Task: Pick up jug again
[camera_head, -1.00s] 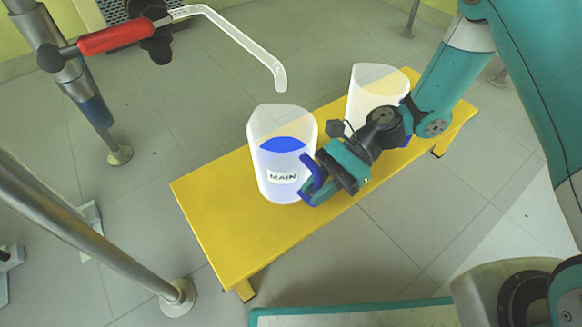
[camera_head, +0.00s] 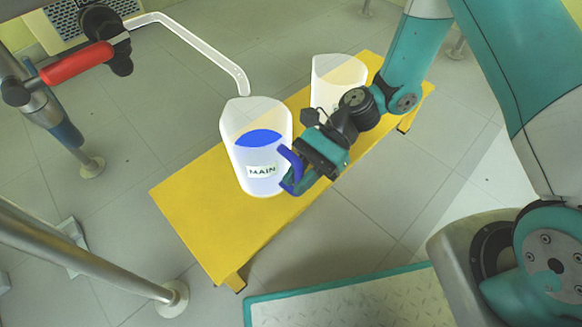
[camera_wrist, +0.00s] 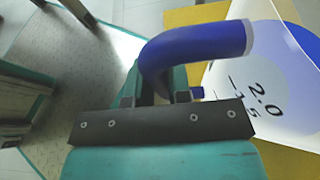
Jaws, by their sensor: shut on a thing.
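The jug labelled MAIN (camera_head: 238,150) is a translucent white container with blue liquid inside. It stands upright on the yellow bench (camera_head: 190,215), or just above it; I cannot tell which. Its blue handle (camera_head: 289,163) faces my gripper (camera_head: 296,182). My gripper is shut on that handle, from the right side of the jug. In the wrist view, the blue handle (camera_wrist: 195,45) curves up between the jaws (camera_wrist: 163,90), and the jug wall (camera_wrist: 255,85) with printed volume marks is at the right.
A second white jug (camera_head: 333,75) stands farther back on the bench, behind my arm. A bent pale pipe (camera_head: 200,45) ends above the MAIN jug, with a red-handled valve (camera_head: 77,64) at upper left. A metal rail (camera_head: 85,255) crosses the lower left.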

